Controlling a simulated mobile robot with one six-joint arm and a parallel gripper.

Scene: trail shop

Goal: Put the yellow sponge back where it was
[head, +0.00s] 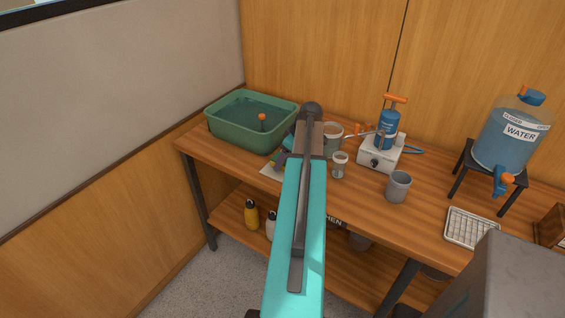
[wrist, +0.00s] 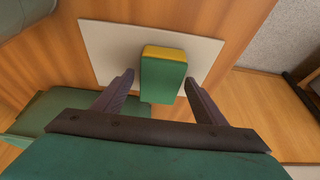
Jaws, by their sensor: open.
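The sponge (wrist: 164,75) has a yellow layer and a green layer. In the wrist view it is at the middle of a pale flat mat (wrist: 105,45). My gripper (wrist: 159,80) is open, with one finger on each side of the sponge and gaps showing on both sides. I cannot tell how high the fingers are above the mat. In the head view my gripper (head: 281,160) is at the bench's left part, partly behind my arm. A corner of the mat (head: 268,171) shows there; the sponge is mostly hidden.
A green basin (head: 233,135) stands behind and left of the mat on the wooden bench (head: 355,196). Right of my arm are a small cup (head: 340,166), a grey mug (head: 398,187), a white stove (head: 380,157) and a water jug (head: 510,138). Bottles (head: 251,215) stand on the lower shelf.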

